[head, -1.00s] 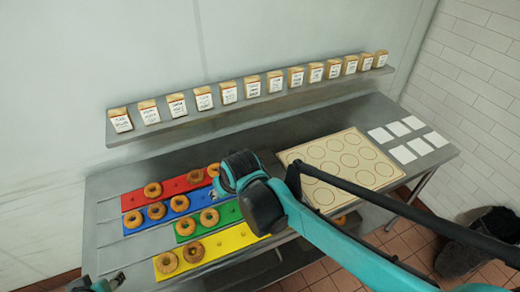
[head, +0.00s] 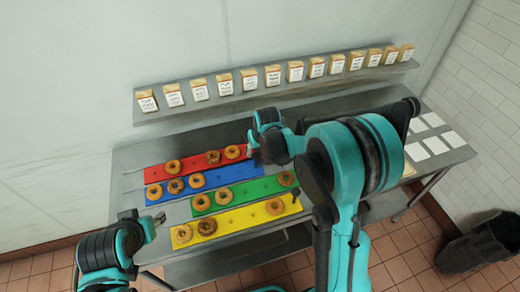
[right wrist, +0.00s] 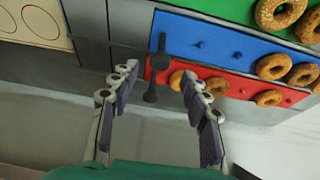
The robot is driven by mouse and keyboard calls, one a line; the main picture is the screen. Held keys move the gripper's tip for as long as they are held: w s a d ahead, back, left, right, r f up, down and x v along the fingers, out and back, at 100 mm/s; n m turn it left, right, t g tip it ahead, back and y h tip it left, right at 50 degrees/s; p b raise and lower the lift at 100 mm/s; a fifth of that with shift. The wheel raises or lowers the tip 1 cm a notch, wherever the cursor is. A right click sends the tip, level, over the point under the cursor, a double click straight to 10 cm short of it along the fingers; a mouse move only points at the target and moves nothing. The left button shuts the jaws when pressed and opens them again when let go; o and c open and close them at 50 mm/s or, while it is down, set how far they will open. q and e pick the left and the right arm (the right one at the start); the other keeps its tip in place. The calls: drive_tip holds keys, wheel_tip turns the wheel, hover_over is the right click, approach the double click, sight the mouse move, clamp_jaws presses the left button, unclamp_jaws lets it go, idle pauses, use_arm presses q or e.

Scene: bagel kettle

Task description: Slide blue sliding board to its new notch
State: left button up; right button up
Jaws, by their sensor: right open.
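The blue sliding board (head: 238,174) lies on the steel table between the red board (head: 192,169) and the green board (head: 246,191), with several bagels on its left part. In the right wrist view the blue board (right wrist: 218,38) ends at a dark knob (right wrist: 158,52). My right gripper (head: 270,148) is over the right ends of the red and blue boards. In the right wrist view it (right wrist: 160,72) is open and empty, its fingers to either side of a second dark knob at the red board's end. My left gripper (head: 155,222) is at the table's front left, away from the boards.
A yellow board (head: 240,219) with bagels lies nearest the front edge. A shelf (head: 235,103) with labelled packets runs along the wall. White cards (head: 436,145) lie at the table's right. My right arm covers much of the table's right half.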

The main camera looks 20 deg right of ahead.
sight(256, 156)
drive_tip(key=shift+b+x, duration=2.6)
drive_tip(key=shift+x, duration=1.35)
